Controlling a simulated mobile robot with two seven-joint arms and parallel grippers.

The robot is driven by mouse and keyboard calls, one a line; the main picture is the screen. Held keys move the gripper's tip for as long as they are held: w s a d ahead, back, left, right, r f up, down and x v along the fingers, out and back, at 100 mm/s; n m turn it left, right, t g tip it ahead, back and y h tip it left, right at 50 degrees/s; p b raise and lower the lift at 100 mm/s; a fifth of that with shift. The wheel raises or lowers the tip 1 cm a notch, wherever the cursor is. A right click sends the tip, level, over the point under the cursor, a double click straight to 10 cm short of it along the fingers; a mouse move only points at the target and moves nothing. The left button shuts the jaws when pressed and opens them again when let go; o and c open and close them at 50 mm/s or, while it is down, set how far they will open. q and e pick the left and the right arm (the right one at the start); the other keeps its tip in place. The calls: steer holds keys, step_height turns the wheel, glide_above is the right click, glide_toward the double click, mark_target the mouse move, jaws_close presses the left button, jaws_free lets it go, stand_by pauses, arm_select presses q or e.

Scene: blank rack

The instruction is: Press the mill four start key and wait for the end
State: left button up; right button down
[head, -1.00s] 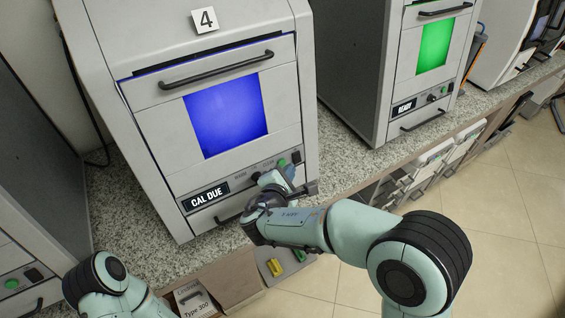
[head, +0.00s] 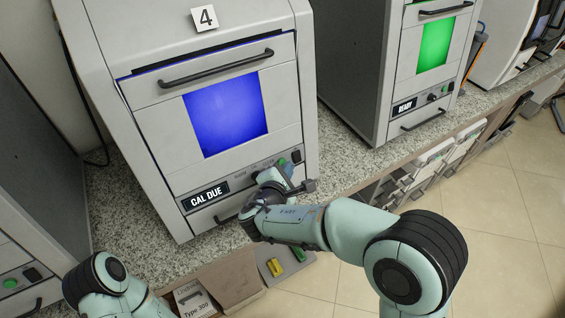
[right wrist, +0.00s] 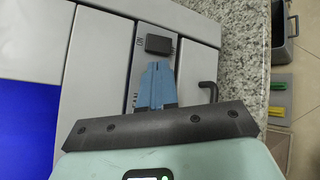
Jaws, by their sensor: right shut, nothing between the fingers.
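Mill four (head: 110,80) is a grey cabinet with a "4" tag on top, a blue-lit window (head: 225,114) and a display (head: 206,196) reading CAL DUE. Its panel has a green key (head: 282,162) and a black switch (head: 296,156) at the right end. My right gripper (head: 288,174) is shut and empty, just in front of the panel near the green key. In the right wrist view its blue fingertips (right wrist: 158,68) lie just below the black switch (right wrist: 160,44) and hide the panel behind them. I cannot tell if they touch it. My left gripper is out of view.
A second mill (head: 360,60) with a green window and a READY display stands to the right. Another cabinet stands at the left edge. A speckled counter (head: 135,215) runs under them. A grey tray (head: 272,255) with yellow and green pieces lies below the right arm.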

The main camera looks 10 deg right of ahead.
steer(key=shift+w+a+f, duration=0.1)
steer(key=shift+w+a, duration=0.05)
steer(key=shift+w, duration=0.25)
stand_by(0.8)
steer(key=shift+s, duration=0.1)
steer(key=shift+s+d+r+b, duration=0.1)
steer(key=shift+s+d+b, duration=0.05)
steer(key=shift+s+b, duration=0.15)
steer(key=shift+s+d+r+b, duration=0.1)
steer(key=shift+s+b, duration=0.05)
steer(key=shift+s, duration=0.25)
steer(key=s, duration=0.1)
steer(key=s+d, duration=0.1)
steer(key=s, duration=0.1)
steer(key=s+r+b, duration=0.1)
steer(key=shift+s+d, duration=0.3)
steer(key=shift+d, duration=0.05)
stand_by(0.7)
